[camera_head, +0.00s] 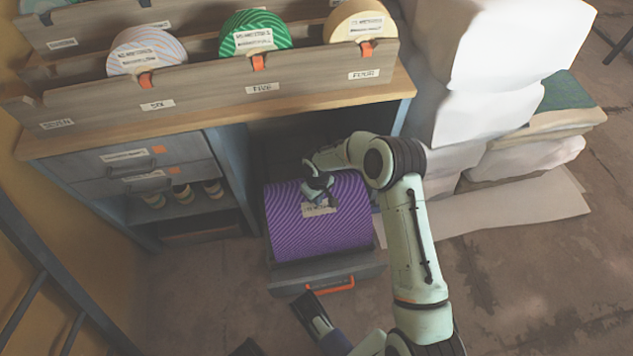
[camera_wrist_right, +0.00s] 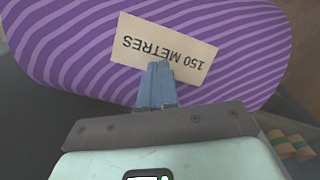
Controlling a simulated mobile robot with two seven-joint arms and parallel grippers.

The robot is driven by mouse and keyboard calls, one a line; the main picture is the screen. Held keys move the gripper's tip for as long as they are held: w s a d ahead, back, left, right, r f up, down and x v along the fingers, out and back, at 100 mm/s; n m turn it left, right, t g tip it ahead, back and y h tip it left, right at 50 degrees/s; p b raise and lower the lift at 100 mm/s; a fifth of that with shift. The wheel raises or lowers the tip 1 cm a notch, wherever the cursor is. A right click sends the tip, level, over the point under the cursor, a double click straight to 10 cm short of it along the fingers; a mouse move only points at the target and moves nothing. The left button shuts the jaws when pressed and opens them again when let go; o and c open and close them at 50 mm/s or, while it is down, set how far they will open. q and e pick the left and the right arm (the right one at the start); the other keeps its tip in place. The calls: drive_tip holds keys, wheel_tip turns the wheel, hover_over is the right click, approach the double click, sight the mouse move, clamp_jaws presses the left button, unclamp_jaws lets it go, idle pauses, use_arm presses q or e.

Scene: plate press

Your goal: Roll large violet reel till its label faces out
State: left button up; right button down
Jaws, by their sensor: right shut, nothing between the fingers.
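The large violet reel (camera_head: 290,235), with pale purple stripes, lies on its side in a low pulled-out drawer (camera_head: 285,285) under the bench. Its cream label (camera_head: 308,212) is on the upper part of the curved side, partly hidden by my right gripper (camera_head: 320,196). In the right wrist view, the reel (camera_wrist_right: 65,50) fills the top. Its label (camera_wrist_right: 140,38) reads "150 METRES" upside down. My right gripper (camera_wrist_right: 158,68) is shut and empty, with its tips over the label's edge; I cannot tell whether they touch.
The drawer has an orange handle (camera_head: 332,286). The wooden bench (camera_head: 330,100) above holds racks with a white, a green (camera_head: 255,30) and a cream reel. White stacked bundles (camera_head: 480,110) stand at the right, beside my right arm. Floor (camera_head: 540,270) is clear at lower right.

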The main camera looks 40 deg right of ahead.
sight(321, 220)
drive_tip(key=shift+s+a+f+p, duration=0.2)
drive_tip(key=shift+s+a+f, duration=0.1)
drive_tip(key=shift+s, duration=0.25)
drive_tip(key=shift+s+a+f+p, duration=0.15)
drive_tip(key=shift+s+a+p, duration=0.1)
drive_tip(key=shift+s, duration=0.4)
drive_tip(key=shift+s+a+f+p, duration=0.15)
drive_tip(key=shift+s+a+p, duration=0.2)
drive_tip(key=shift+s, duration=0.15)
drive_tip(key=shift+s+a, duration=0.1)
drive_tip(key=shift+s+a+f, duration=0.35)
drive_tip(key=shift+s+f, duration=0.15)
drive_tip(key=shift+s, duration=0.15)
